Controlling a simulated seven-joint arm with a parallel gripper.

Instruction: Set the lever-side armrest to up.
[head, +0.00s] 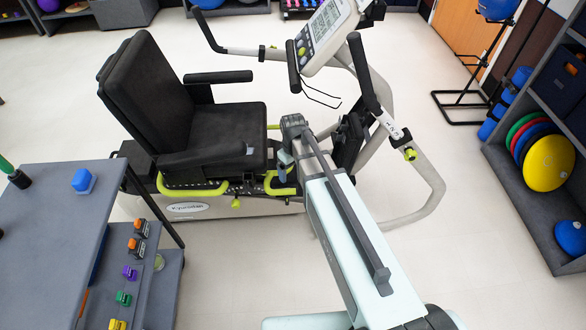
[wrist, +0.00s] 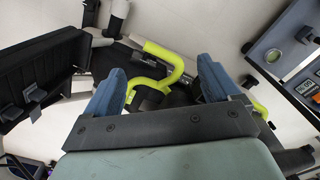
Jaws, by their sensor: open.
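The recumbent stepper's black seat (head: 215,130) stands left of centre in the head view. The near armrest (head: 205,155), on the side with the yellow-green lever (head: 280,187), lies roughly level, pointing forward. The far armrest (head: 218,77) is also roughly level. My gripper (head: 285,160) is just right of the near armrest's front end, apart from it and above the lever. I cannot make out the near armrest in the wrist view.
The console (head: 325,35) and handlebars (head: 362,75) rise just beyond my arm. A grey table (head: 55,215) with a blue block stands at lower left. A shelf with coloured discs (head: 530,150) is at right.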

